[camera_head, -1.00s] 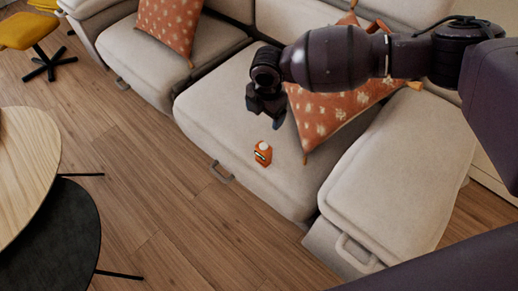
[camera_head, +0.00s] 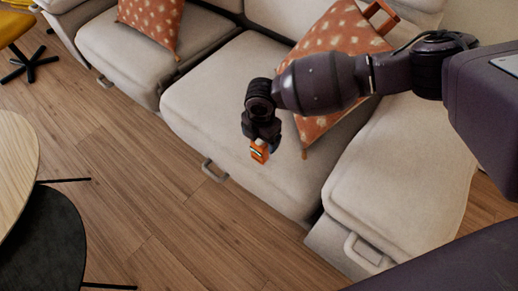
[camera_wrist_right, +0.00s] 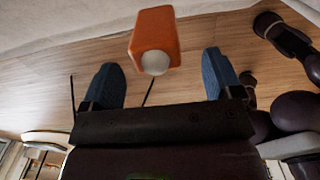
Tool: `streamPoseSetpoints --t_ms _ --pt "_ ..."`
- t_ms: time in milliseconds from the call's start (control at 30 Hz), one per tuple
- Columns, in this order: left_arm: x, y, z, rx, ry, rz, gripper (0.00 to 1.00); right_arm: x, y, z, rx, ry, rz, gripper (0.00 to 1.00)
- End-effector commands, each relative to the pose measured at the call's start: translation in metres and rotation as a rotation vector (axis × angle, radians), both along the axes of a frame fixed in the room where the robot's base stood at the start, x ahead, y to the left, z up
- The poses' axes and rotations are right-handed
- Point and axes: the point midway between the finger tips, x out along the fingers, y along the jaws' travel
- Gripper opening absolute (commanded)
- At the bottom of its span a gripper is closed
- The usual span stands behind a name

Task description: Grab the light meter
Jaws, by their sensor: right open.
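The light meter is a small orange box with a white dome. In the head view the light meter (camera_head: 259,152) is on the middle sofa seat near its front edge, partly hidden by my right gripper (camera_head: 258,140). In the right wrist view the light meter (camera_wrist_right: 154,36) is ahead of and between the two blue fingertips of my right gripper (camera_wrist_right: 163,72), with its white dome toward the gripper. The fingers are open, with a gap on each side of the meter. My left gripper is not in view.
The beige sofa (camera_head: 205,85) holds patterned orange cushions (camera_head: 335,50); one lies just right of my right gripper. A round wooden table (camera_head: 15,170) and a black table (camera_head: 45,240) stand at the left. The wooden floor (camera_head: 150,190) between is clear.

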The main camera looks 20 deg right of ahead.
Motion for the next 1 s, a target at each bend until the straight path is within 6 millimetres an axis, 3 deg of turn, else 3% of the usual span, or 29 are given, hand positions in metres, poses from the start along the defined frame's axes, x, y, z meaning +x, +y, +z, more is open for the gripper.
streamPoseSetpoints --t_ms 33,233,567,900,1000 --pt "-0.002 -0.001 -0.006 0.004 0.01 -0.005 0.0 -0.001 0.0 -0.014 0.0 0.009 0.0 0.85" --pt "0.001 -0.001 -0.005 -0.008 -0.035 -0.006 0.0 0.002 0.001 -0.043 -0.002 0.012 0.001 0.85" --pt "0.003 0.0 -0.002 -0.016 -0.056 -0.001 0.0 0.005 0.001 -0.044 -0.001 0.002 0.001 0.84" --pt "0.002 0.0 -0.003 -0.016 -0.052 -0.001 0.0 0.004 0.001 -0.044 -0.001 0.003 0.0 0.32" --pt "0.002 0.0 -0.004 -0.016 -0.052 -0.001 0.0 0.004 0.001 -0.044 0.0 0.002 0.0 0.23"
